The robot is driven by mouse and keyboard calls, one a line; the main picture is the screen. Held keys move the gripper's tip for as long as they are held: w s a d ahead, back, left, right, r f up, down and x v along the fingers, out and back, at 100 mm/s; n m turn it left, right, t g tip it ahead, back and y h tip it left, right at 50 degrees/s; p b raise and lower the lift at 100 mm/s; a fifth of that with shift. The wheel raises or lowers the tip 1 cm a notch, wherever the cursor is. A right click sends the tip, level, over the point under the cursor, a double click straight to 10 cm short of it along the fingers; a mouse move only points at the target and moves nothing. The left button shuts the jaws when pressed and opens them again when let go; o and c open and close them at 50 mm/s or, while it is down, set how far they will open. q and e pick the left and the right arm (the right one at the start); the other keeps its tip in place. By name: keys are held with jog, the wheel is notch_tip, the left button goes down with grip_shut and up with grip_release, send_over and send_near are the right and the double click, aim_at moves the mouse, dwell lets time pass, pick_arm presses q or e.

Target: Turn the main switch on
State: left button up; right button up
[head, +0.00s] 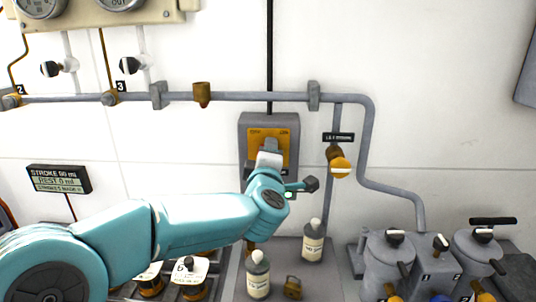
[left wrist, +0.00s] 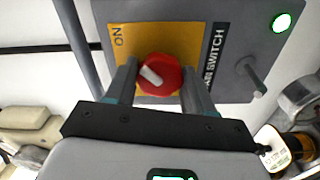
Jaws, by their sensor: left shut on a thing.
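The main switch is a grey box (head: 246,124) on the white wall with a yellow plate (head: 283,136). In the left wrist view its red round knob (left wrist: 171,68) has a slanted white bar. The word ON stands on the yellow plate (left wrist: 188,36) left of the knob, and a black SWITCH label is on the right. My left gripper (left wrist: 160,76) is shut on the red knob, one finger on each side. In the head view the gripper (head: 268,160) covers the knob and the plate's lower part. My right gripper is not in view.
A grey pipe (head: 230,97) crosses the wall above the switch, and a yellow-brown valve (head: 340,167) sits to its right. Two white bottles (head: 313,241) (head: 258,275) and a brass padlock (head: 292,287) stand below. Grey canisters (head: 388,255) are at the lower right.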

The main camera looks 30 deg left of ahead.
pick_arm(q)
jog(key=shift+f, duration=0.1)
dwell(0.4)
jog(key=o, duration=1)
jog(key=shift+d, duration=0.1)
jog(key=shift+s, duration=0.1)
jog(key=b+v, duration=0.2)
jog(key=v, duration=1.4)
jog(key=shift+s, duration=0.15)
